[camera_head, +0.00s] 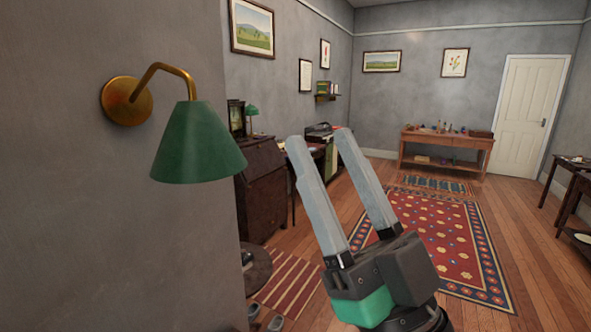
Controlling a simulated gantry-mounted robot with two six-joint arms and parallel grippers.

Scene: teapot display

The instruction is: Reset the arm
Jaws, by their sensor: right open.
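My right gripper (318,146) shows large in the lower middle of the head view. Its two long grey fingers point up and stand apart, with nothing between them. The fingers join a black and green gripper body at the bottom of the picture. My left gripper is not in the picture. No teapot can be made out in this view.
A grey wall with a green wall lamp (197,150) fills the left side, close by. A dark wooden bureau (262,190) stands behind it. A patterned red rug (437,240) lies on open wooden floor. A wooden table (446,142) and a white door (526,115) are at the back.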

